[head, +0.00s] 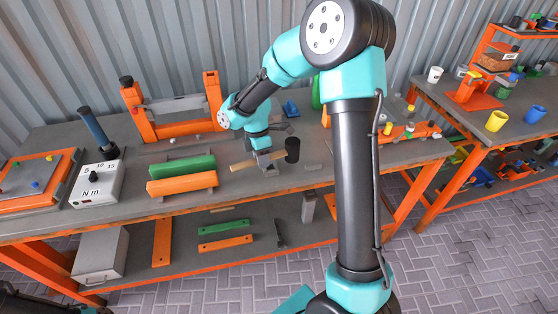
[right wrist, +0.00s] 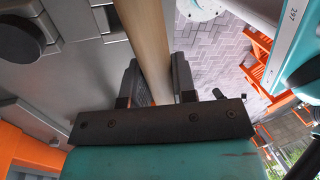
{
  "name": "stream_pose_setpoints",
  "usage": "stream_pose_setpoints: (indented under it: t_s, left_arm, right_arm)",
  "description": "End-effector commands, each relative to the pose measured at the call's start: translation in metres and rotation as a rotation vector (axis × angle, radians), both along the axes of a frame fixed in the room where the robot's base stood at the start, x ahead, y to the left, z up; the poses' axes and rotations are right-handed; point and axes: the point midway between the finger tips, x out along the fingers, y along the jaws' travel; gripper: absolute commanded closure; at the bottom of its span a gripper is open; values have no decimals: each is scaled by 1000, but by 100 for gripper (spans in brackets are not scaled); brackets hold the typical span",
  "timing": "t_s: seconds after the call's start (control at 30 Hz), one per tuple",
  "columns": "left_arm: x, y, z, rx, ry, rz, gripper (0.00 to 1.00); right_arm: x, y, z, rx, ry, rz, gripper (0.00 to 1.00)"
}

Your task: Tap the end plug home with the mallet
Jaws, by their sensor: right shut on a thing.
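The mallet has a black head (head: 292,150) and a pale wooden handle (head: 242,165). My right gripper (head: 264,160) is shut on the handle, a short way left of the head, over the grey bench top. In the right wrist view the handle (right wrist: 151,40) runs between the two dark jaws (right wrist: 155,82). A green beam (head: 182,167) and an orange beam (head: 182,186) lie side by side left of the mallet. I cannot pick out the end plug for certain. My left gripper is not in view.
A grey box with a dial (head: 97,184) and an orange tray (head: 30,182) stand at the left. An orange-posted frame (head: 143,120) stands behind the beams. Small coloured parts lie at the bench's right end. My right arm hides part of the bench.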

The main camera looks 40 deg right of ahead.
Motion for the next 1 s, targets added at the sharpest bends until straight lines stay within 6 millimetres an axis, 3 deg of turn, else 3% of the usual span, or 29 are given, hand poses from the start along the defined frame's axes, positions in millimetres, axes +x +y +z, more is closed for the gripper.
stream_pose_setpoints:
  t_s: [0.5, 1.0]
  left_arm:
    - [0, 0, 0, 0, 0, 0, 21]
    - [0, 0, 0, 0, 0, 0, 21]
  right_arm:
    - [62, 75, 6, 0, -1, -888, 100]
    - [100, 137, 13, 0, -1, -1503, 100]
